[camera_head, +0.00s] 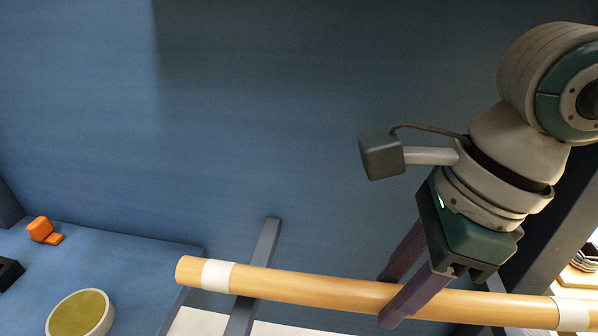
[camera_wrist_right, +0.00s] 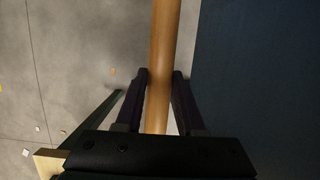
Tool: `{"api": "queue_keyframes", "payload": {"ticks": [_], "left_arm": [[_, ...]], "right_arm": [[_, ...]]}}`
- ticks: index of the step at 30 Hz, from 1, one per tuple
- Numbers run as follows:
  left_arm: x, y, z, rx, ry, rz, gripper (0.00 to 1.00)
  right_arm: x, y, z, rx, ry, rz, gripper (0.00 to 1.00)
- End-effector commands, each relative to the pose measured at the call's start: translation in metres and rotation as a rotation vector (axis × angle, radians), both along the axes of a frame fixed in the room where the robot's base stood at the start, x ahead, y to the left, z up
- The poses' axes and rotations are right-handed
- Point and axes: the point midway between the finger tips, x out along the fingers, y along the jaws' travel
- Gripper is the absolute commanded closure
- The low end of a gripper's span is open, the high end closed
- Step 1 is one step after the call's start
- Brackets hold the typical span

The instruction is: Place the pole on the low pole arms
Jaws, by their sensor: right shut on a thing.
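The pole (camera_head: 320,291) is a long, light wooden rod with white bands near its ends. It lies nearly level across the lower right of the head view, its left end a little higher. My right gripper (camera_head: 391,300) is shut on the pole right of its middle, and one purple finger crosses in front of it. In the right wrist view the pole (camera_wrist_right: 163,60) runs up between the two fingers (camera_wrist_right: 162,82). A grey slanted bar (camera_head: 266,245) passes behind the pole near its left band; I cannot tell if it is a low pole arm or if they touch. My left gripper is not in view.
A blue wall or panel (camera_head: 300,110) fills the back. A blue surface at the lower left holds an orange object (camera_head: 41,229), a black object (camera_head: 9,272) and a round olive-topped item (camera_head: 80,315). A dark grey post (camera_head: 550,230) stands at the right, beside shelved items.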

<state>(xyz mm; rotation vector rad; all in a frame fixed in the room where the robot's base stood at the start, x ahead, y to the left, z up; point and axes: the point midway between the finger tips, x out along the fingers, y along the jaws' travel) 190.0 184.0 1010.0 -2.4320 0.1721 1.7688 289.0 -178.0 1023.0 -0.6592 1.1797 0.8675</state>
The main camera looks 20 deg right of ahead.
Motion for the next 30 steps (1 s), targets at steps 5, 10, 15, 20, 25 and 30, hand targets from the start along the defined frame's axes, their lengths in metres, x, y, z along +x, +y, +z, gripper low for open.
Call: {"api": "queue_keyframes", "payload": {"ticks": [5,10,15,20,25,30], "left_arm": [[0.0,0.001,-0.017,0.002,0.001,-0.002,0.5],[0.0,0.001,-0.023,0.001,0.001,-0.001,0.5],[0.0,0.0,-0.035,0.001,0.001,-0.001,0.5],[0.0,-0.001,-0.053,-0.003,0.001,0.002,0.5],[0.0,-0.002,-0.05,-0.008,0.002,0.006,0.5],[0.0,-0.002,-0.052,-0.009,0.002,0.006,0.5]], "right_arm": [[0.04,-0.023,-0.003,0.003,-0.004,-0.005,1.0],[0.055,-0.033,-0.001,0.001,-0.002,-0.001,1.0],[0.062,-0.037,-0.012,0.003,0.0,0.001,1.0],[0.062,-0.037,-0.037,0.005,0.0,0.002,1.0],[0.062,-0.037,-0.035,0.004,-0.001,0.001,1.0],[0.062,-0.037,-0.038,0.004,-0.001,0.001,1.0]]}}
